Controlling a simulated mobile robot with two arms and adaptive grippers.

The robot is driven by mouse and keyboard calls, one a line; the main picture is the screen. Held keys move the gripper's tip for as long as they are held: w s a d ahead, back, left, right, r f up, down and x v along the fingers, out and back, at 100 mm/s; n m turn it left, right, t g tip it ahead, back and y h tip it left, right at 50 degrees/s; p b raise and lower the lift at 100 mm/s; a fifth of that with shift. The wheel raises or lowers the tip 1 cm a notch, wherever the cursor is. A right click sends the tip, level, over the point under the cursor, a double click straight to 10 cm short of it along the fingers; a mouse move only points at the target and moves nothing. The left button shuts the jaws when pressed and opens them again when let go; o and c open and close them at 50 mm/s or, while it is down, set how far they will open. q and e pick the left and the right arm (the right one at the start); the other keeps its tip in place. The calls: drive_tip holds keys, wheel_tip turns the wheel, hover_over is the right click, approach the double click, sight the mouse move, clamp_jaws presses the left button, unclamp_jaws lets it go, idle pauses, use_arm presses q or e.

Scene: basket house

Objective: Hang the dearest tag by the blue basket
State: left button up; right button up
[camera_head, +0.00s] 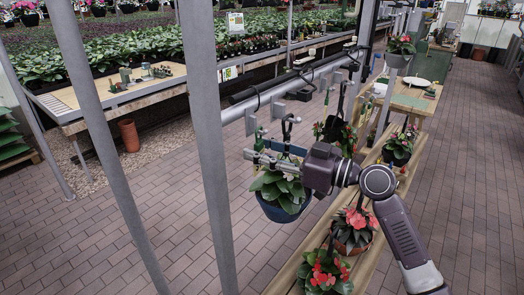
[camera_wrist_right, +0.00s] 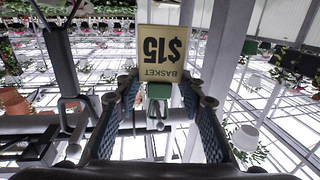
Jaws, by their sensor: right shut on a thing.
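The blue basket (camera_head: 284,211) holds a leafy green plant and hangs below the grey rail. My right gripper (camera_head: 262,155) is just above this plant, close to the rail's hooks. In the right wrist view, my right gripper (camera_wrist_right: 162,92) is shut on a price tag (camera_wrist_right: 160,52). The tag is cream with dark print, appears upside down, and reads "BASKET $15". A small green part below the tag sits between the fingers. In the head view the gripper largely hides the tag. My left gripper is not in view.
The grey rail (camera_head: 236,113) carries several hooks. A wooden bench (camera_head: 372,254) with red-flowered pots runs below on the right. A plant table (camera_head: 150,94) stands behind the rail at left. Grey posts (camera_head: 208,130) cross the near left. The brick floor at left is mostly clear.

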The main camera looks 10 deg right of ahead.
drive_tip(key=o, duration=0.9)
drive_tip(key=shift+o, duration=0.2)
